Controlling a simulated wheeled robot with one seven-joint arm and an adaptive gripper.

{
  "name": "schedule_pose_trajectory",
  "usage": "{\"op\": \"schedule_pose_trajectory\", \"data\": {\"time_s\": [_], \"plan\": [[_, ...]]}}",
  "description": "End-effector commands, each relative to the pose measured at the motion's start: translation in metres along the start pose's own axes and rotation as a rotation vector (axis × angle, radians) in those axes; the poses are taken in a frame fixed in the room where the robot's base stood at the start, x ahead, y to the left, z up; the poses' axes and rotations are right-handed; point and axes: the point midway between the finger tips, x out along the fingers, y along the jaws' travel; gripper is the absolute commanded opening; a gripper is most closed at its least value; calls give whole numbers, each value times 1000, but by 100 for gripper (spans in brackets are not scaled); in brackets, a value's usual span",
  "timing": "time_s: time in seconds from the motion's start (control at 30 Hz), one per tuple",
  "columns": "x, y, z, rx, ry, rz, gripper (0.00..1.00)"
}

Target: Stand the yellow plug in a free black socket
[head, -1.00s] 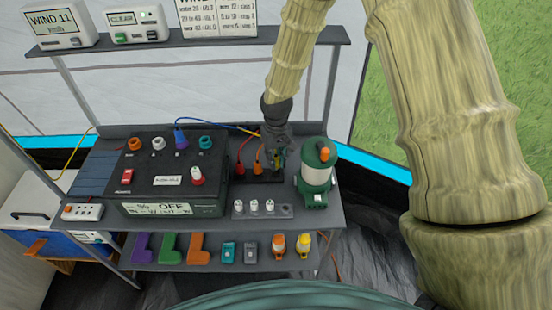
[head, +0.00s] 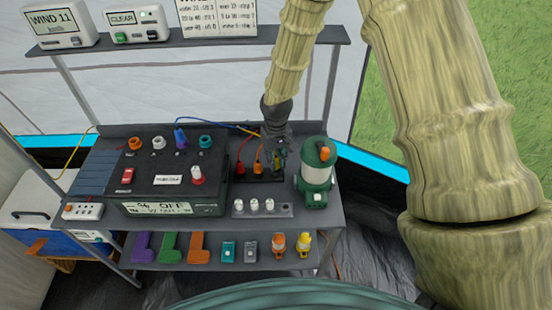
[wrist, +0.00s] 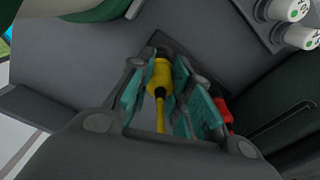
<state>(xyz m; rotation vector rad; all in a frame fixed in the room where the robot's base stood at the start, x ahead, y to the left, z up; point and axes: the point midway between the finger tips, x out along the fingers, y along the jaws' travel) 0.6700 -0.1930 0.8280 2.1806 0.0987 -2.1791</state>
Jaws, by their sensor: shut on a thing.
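My gripper (wrist: 157,85) is shut on the yellow plug (wrist: 161,75), which sits between the teal finger pads with its yellow cable running back toward the wrist camera. In the head view, my gripper (head: 278,152) is over the right end of the black socket block (head: 258,179), and the plug is mostly hidden there. A dark round shape shows at the plug's far end in the wrist view; I cannot tell whether the plug is inside a socket. A red plug (head: 240,168) and an orange plug (head: 258,167) stand in the block to the left.
A green lantern (head: 315,170) stands close to the right of my gripper. A black power box (head: 165,172) is to the left. A grey strip with white knobs (head: 262,208) lies in front. An overhead shelf (head: 230,41) runs behind.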

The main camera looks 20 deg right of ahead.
Motion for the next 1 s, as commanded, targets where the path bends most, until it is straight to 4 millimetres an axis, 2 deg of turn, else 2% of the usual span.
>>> {"op": "schedule_pose_trajectory", "data": {"time_s": [1.0], "plan": [[15, 0, 0, -1, 0, 0, 0]]}}
